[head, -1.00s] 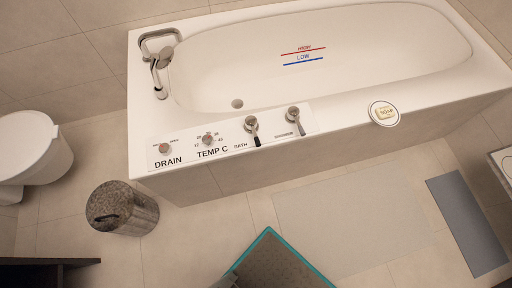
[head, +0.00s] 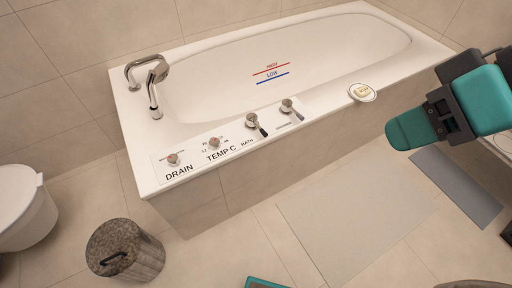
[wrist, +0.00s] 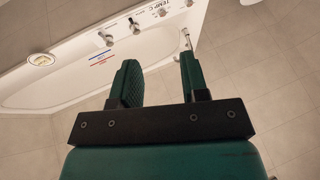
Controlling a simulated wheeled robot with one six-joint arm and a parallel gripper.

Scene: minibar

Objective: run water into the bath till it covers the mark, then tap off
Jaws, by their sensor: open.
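The white bath (head: 190,50) stands along the wall, with a red HIGH line (head: 270,68) above a blue LOW line (head: 272,77) on its inner far wall. I see no water in the visible part. A chrome tap with hand shower (head: 152,78) stands at its left end. The front rim panel carries a DRAIN knob (head: 173,159), a TEMP C knob (head: 214,142), the BATH lever (head: 254,124) and another lever (head: 291,107) to its right. My teal gripper (wrist: 158,76) is open and empty; in the head view it is right of the levers, in front of the bath.
A soap dish (head: 362,93) with soap sits on the front rim, between the levers and my gripper. A stone-patterned bin (head: 125,252) and a toilet (head: 22,210) stand at left. A pale mat (head: 350,215) and a grey mat (head: 455,185) lie on the floor.

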